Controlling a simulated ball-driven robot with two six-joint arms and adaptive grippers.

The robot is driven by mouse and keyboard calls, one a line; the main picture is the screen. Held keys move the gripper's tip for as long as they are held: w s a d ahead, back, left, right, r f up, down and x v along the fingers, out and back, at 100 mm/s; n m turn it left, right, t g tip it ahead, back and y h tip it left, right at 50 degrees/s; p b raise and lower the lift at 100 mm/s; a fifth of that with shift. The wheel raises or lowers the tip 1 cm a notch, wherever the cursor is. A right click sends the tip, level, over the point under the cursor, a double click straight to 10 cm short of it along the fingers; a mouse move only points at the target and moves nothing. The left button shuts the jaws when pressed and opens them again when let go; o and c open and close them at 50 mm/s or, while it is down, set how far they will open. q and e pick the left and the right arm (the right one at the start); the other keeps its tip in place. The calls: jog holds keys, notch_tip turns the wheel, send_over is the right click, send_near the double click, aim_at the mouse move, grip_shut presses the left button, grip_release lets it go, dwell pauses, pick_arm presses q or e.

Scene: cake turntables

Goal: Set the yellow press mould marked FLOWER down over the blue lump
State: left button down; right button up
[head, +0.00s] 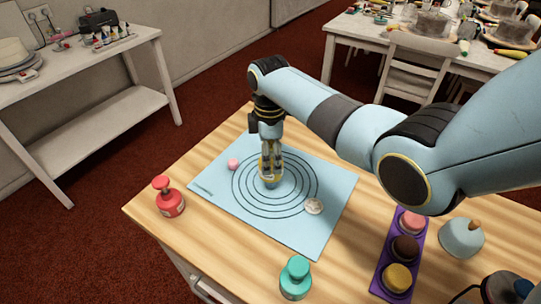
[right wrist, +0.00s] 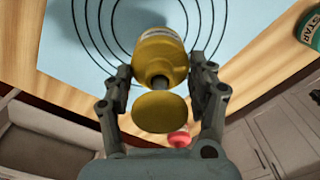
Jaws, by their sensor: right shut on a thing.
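My right gripper (head: 270,158) points down over the ringed light-blue mat and is shut on the yellow press mould (head: 270,173). In the right wrist view, the mould's yellow body (right wrist: 160,50) and round knob (right wrist: 160,111) lie between the two fingers (right wrist: 160,78). Its label is only partly visible and I cannot read it. The mould is at the middle of the rings. A little blue shows just below it in the head view, perhaps the blue lump; the rest is hidden. I cannot tell whether mould and lump touch. My left gripper is not in view.
On the mat (head: 325,184) are a pink lump (head: 233,165) and a pale patterned disc (head: 314,206). A red press (head: 169,200) and a teal press (head: 296,280) stand off the mat. A purple tray (head: 381,262) with cakes and a pale-blue wooden-handled object (head: 461,239) stand right.

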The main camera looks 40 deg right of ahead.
aim_at(272, 178)
jog(key=shift+f+b, duration=0.5)
jog(key=shift+f, duration=0.15)
jog(key=shift+r+p, duration=0.1)
jog(key=shift+p, duration=0.25)
jog(key=shift+f, duration=0.3)
jog(key=shift+f+b, duration=1.3)
jog(key=shift+f, duration=0.35)
jog(key=o, duration=1.4)
jog(key=shift+c, duration=0.2)
